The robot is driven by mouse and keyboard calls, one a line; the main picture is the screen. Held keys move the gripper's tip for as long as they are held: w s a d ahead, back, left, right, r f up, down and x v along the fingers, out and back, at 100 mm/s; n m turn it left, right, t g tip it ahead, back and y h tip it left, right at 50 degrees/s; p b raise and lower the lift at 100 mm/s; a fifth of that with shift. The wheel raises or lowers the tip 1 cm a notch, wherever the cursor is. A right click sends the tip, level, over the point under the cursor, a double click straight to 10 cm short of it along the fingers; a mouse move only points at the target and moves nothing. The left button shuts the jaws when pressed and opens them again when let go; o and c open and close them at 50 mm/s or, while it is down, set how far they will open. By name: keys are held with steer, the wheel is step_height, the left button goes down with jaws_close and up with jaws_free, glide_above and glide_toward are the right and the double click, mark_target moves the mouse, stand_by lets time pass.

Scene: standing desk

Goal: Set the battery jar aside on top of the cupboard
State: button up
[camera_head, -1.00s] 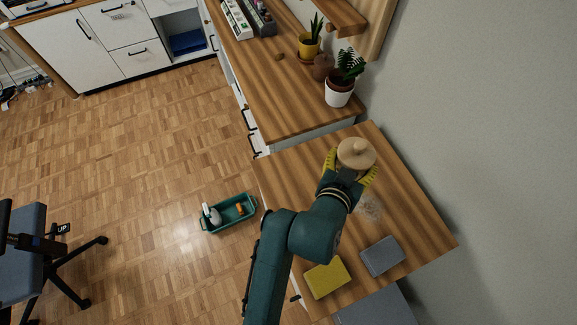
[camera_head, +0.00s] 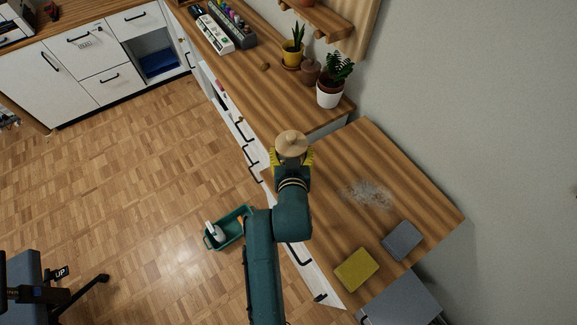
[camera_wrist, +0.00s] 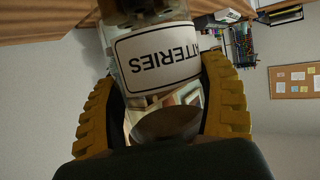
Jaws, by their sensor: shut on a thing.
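The battery jar has a round wooden lid (camera_head: 291,143) in the head view. In the wrist view its white label (camera_wrist: 157,57) reads BATTERIES and its clear wall sits between the yellow fingers. My gripper (camera_head: 291,158) is shut on the jar, seen also in the wrist view (camera_wrist: 165,105). In the head view the jar is over the left edge of the near wooden cupboard top (camera_head: 415,205); the lid hides most of it. I cannot tell its height above the surface.
A patch of grey dust (camera_head: 368,193), a yellow cloth (camera_head: 356,270) and a grey cloth (camera_head: 402,241) lie on the near top. The farther desk (camera_head: 272,92) holds a white-potted plant (camera_head: 330,93). A green caddy (camera_head: 229,229) stands on the floor.

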steer(key=shift+w+f+b, duration=0.15)
steer(key=shift+f+b, duration=0.25)
steer(key=shift+f, duration=1.95)
steer(key=o, duration=0.8)
steer(key=shift+f, duration=0.3)
steer(key=o, duration=0.4)
steer(key=shift+r, duration=0.4)
steer(key=p+v, duration=0.2)
steer(key=v, duration=1)
steer(key=w+d+r+t, duration=0.1)
steer(key=d+r+t, duration=0.1)
steer(key=r, duration=0.8)
steer(key=w+d+r+t, duration=0.1)
steer(key=r+t, duration=0.1)
steer(key=r, duration=0.8)
steer(key=s+d+r+t, duration=0.1)
steer(key=s+r+t, duration=0.1)
steer(key=r, duration=0.7)
steer(key=s+d+r+t, duration=0.2)
steer(key=s+r, duration=0.3)
steer(key=r, duration=0.5)
steer(key=shift+s+r+m+t+h, duration=0.15)
steer(key=shift+s+m+t+h, duration=0.15)
steer(key=shift+t+h, duration=0.1)
steer(key=shift+d, duration=0.1)
